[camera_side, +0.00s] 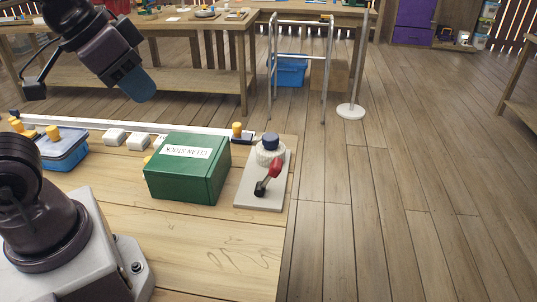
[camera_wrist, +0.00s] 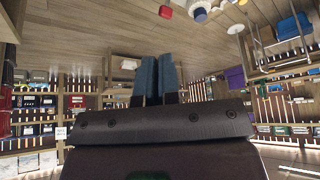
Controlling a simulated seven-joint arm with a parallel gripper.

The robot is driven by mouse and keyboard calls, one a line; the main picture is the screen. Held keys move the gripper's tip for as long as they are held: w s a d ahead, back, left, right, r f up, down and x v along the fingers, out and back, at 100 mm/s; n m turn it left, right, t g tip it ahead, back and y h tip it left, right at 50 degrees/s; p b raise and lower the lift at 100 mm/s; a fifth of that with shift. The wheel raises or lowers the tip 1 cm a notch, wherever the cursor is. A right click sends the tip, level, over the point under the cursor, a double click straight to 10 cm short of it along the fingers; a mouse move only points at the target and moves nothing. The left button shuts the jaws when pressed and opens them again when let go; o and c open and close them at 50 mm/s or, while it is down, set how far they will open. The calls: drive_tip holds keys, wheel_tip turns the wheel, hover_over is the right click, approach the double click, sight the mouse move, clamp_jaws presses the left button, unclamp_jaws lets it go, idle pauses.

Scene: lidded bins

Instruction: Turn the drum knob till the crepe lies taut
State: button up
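No part is marked as the drum knob. A short white drum with a dark blue cap (camera_side: 269,143) stands on a pale base plate (camera_side: 249,196) at the table's right edge. A red-handled lever (camera_side: 275,168) sits on the plate in front of it. I cannot make out any crepe. My gripper (camera_side: 141,88) hangs high at the upper left, well away from the drum, with nothing in it. In the wrist view its two blue fingers (camera_wrist: 158,58) lie side by side and look closed together. A red piece (camera_wrist: 165,12) shows at that view's top edge; I cannot tell what it is.
A green box labelled "CLEAN STOCK" (camera_side: 187,167) stands left of the base plate. A blue lidded bin (camera_side: 63,149), white blocks (camera_side: 114,136) and a long white rail (camera_side: 130,126) lie further left and behind. The table front is bare. A metal walker frame (camera_side: 300,22) stands behind.

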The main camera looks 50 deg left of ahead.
drive_tip(key=o, duration=0.4)
drive_tip(key=shift+f, duration=0.15)
drive_tip(key=shift+c, duration=0.2)
drive_tip(key=o, duration=0.7)
drive_tip(key=shift+w+a+f+g, duration=0.2)
drive_tip(key=shift+w+f+g, duration=0.2)
drive_tip(key=shift+f, duration=0.1)
drive_tip(key=shift+w+a+f+g, duration=0.15)
drive_tip(key=shift+w+f+g, duration=0.25)
drive_tip(key=shift+f, duration=0.05)
drive_tip(key=shift+o, duration=0.9)
drive_tip(key=w+a+f+n+g, duration=0.1)
drive_tip(key=w+a+n, duration=0.1)
drive_tip(key=w, duration=0.4)
drive_tip(key=w+a+f+n+g, duration=0.1)
drive_tip(key=w+a+f+n, duration=0.1)
drive_tip(key=w, duration=0.4)
drive_tip(key=shift+w+f+g, duration=0.3)
drive_tip(key=shift+w+g, duration=0.05)
drive_tip(key=shift+g, duration=0.05)
drive_tip(key=n+g, duration=0.1)
drive_tip(key=n, duration=1.3)
approach(271, 136)
wheel_tip(271, 136, down, 10)
drive_tip(key=shift+f, duration=0.25)
drive_tip(key=shift+c, duration=0.4)
drive_tip(key=c, duration=0.8)
